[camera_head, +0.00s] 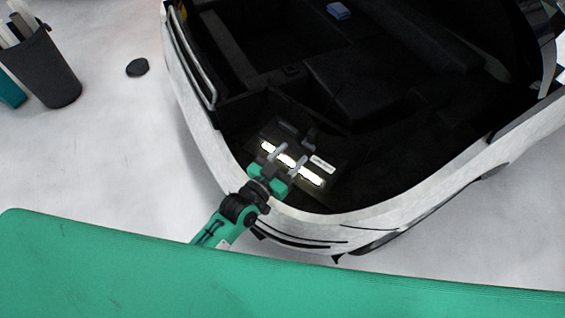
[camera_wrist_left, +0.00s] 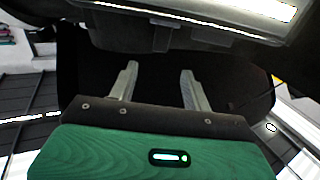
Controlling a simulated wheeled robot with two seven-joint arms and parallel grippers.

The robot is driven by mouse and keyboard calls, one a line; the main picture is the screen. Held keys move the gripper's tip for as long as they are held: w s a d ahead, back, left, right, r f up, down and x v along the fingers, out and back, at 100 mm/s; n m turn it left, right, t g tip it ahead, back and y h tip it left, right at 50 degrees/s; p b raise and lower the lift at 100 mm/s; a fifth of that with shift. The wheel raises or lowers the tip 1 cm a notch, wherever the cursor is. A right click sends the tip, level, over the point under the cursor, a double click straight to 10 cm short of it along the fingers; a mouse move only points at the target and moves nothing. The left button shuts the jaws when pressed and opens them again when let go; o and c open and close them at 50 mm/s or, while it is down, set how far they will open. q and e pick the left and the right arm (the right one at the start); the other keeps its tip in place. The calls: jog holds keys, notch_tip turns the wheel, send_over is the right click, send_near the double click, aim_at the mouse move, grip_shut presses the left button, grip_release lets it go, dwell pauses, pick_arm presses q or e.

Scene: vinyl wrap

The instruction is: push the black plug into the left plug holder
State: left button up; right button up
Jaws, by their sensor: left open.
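My left gripper (camera_head: 288,156) reaches into the open car trunk from the front edge. In the left wrist view its two grey fingers (camera_wrist_left: 159,72) stand apart with nothing visible between them. In the head view the fingers overlap a dark unit (camera_head: 288,130) with bright strips in the trunk's near corner. I cannot tell whether they touch it. In the wrist view a dark panel with a bright strip (camera_wrist_left: 240,8) lies beyond the fingers. I cannot make out the black plug or left plug holder apart from the other dark parts. My right gripper is not in view.
The white trunk rim (camera_head: 215,150) curves around my left arm. A metal rail (camera_head: 190,58) runs inside its left side. A blue item (camera_head: 338,11) lies deeper in. A dark bin (camera_head: 40,70) and a black disc (camera_head: 137,67) are on the pale floor at left.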

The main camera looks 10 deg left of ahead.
aim_at(313, 131)
pick_arm(q)
jog(key=x, duration=1)
jog(key=shift+w+d+p, duration=0.2)
jog(key=shift+w+p, duration=0.05)
jog(key=shift+p, duration=0.05)
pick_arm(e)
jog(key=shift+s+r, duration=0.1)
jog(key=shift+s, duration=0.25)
pick_arm(q)
jog(key=shift+c, duration=0.4)
grip_shut()
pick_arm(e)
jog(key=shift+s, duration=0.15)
pick_arm(q)
jog(key=shift+r+p, duration=0.6)
jog(key=shift+p, duration=0.1)
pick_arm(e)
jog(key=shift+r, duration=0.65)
